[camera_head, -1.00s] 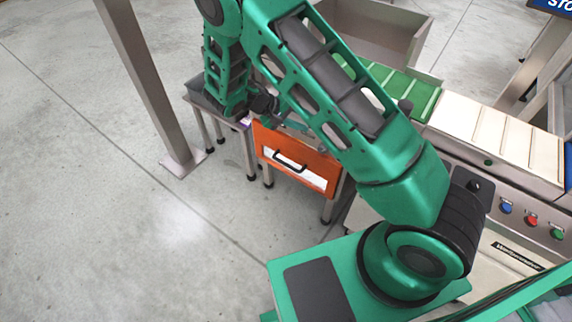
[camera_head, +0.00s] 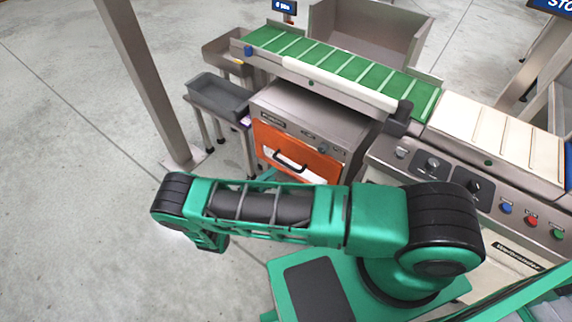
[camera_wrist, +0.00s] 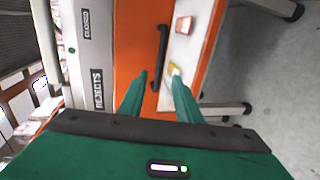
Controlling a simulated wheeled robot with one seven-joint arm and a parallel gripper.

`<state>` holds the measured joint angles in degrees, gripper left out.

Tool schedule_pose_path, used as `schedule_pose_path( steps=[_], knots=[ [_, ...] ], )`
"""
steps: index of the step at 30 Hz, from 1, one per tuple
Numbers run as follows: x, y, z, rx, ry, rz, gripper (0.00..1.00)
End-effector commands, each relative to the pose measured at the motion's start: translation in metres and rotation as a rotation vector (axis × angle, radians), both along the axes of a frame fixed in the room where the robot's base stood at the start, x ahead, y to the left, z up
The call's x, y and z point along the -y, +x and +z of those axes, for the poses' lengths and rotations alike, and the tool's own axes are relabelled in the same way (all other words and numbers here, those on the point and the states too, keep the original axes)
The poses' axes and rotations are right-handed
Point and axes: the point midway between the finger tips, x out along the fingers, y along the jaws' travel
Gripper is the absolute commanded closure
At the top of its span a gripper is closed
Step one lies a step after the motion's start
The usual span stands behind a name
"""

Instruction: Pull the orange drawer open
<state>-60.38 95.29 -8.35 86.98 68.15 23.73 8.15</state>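The orange drawer (camera_head: 318,161) sits in the front of a grey cabinet, and its front looks flush with the cabinet. It also shows in the wrist view (camera_wrist: 128,62). Its black bar handle (camera_head: 289,162) runs across the front, above a white strip. In the wrist view, the handle (camera_wrist: 160,52) runs nearly upright in the picture. My gripper (camera_wrist: 158,72) is open, its two green fingers on either side of the handle's near end in the picture. I cannot tell whether the fingertips reach past the bar. In the head view, my arm hides most of the gripper.
A dark tray (camera_head: 218,97) on a stand is left of the cabinet. A green conveyor (camera_head: 340,66) runs above and behind it. A control panel (camera_head: 440,165) is to the right. A steel post (camera_head: 150,80) stands at left, with open floor (camera_head: 75,190) in front.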

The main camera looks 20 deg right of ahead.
Motion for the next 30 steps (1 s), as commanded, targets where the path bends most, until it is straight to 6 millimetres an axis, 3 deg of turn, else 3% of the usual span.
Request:
schedule_pose_path(
  steps=[18, 30],
  knots=[
    [0.071, 0.051, -0.018, 0.001, -0.002, -0.001, 0.69],
    [0.085, 0.061, -0.022, 0.001, -0.001, 0.001, 0.69]
  ],
)
